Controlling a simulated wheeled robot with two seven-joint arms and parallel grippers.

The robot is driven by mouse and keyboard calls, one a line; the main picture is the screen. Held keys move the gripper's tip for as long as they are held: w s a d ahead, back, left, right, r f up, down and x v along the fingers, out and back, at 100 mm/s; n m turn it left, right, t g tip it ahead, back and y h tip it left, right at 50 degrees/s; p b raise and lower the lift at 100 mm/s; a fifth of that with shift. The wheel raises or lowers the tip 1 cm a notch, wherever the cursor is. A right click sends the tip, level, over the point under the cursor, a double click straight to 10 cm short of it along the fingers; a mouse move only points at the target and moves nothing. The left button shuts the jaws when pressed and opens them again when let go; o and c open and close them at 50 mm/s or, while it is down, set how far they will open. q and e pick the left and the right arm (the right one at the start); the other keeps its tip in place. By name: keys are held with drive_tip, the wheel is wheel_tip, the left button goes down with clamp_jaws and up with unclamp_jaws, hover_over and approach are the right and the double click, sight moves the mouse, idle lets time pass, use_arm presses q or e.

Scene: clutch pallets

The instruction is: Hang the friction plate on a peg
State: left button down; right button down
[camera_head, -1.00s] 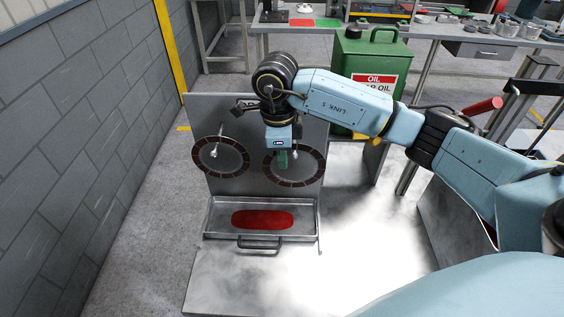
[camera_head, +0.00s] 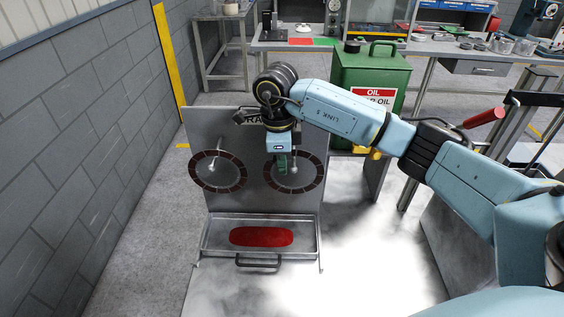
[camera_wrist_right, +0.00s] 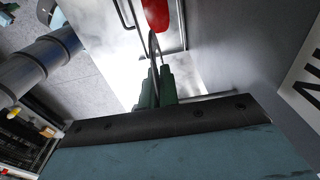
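The friction plate (camera_head: 320,172), a dark segmented ring, stands upright in front of the right half of a grey board. My right gripper (camera_head: 282,172) points down and is shut on its upper left rim. In the right wrist view the plate (camera_wrist_right: 153,45) shows edge-on between the green fingers (camera_wrist_right: 158,82). A light peg (camera_head: 295,168) shows inside the ring's opening; I cannot tell whether it passes through. A second similar ring (camera_head: 241,180) is around the left peg (camera_head: 214,162). My left gripper is not in view.
The grey board (camera_head: 254,172) has a metal tray (camera_head: 210,236) with a red pad at its foot. A green oil can (camera_head: 350,75) stands behind to the right. A brick wall (camera_head: 80,150) runs along the left. The bright metal surface front right is clear.

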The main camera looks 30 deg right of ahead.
drive_tip(key=c, duration=2.1)
unclamp_jaws()
drive_tip(key=o, duration=0.5)
drive_tip(key=shift+w+a+r+p, duration=0.1)
drive_tip(key=shift+r+p, duration=1)
drive_tip(key=shift+r, duration=0.65)
drive_tip(key=shift+a+r+p, duration=0.1)
drive_tip(key=shift+r+p, duration=1)
drive_tip(key=shift+r, duration=0.65)
drive_tip(key=shift+f, duration=0.1)
